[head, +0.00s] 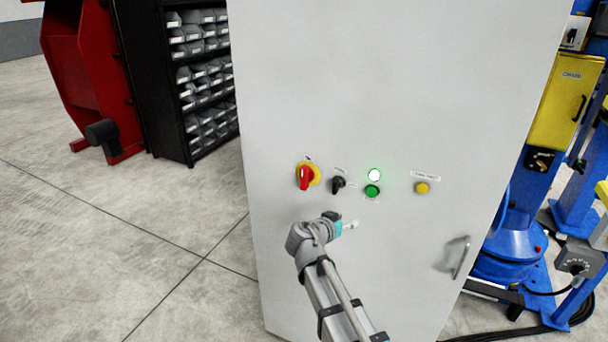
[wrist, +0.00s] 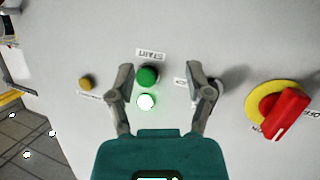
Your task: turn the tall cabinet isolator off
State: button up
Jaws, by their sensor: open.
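The isolator on the tall cabinet is a red rotary handle (head: 305,178) on a yellow disc (head: 316,172), left of the other controls. In the head view the handle stands nearly upright. The handle also shows at the right of the wrist view (wrist: 288,115), with "ON" and "OFF" lettering by its yellow disc (wrist: 262,97). My gripper (head: 352,225) is below the row of controls, right of and lower than the isolator. In the wrist view the open fingers (wrist: 161,68) are empty and stand either side of the green button, with the isolator outside them.
The cabinet door (head: 390,80) also bears a black selector (head: 338,184), a lit white lamp (head: 375,175), a green button (head: 372,191) and a yellow button (head: 422,188). A door handle (head: 460,257) sticks out lower right. Blue machinery (head: 520,240) stands at the right. Floor at left is clear.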

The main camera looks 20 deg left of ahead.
aim_at(302, 177)
jog(key=s+a+r+t+y, duration=0.2)
jog(key=s+a+r, duration=0.1)
jog(key=a, duration=0.5)
jog(key=s+a+r+n+t+y, duration=0.1)
jog(key=s+a+r+t+y, duration=0.1)
jog(key=a, duration=0.6)
jog(key=shift+s+a+r+n+y+p, duration=0.35)
jog(key=shift+s+r, duration=0.15)
jog(key=shift+r, duration=0.1)
jog(key=shift+w+d, duration=0.1)
jog(key=shift+w, duration=0.05)
jog(key=w, duration=1.3)
jog(key=shift+w, duration=0.3)
grip_shut()
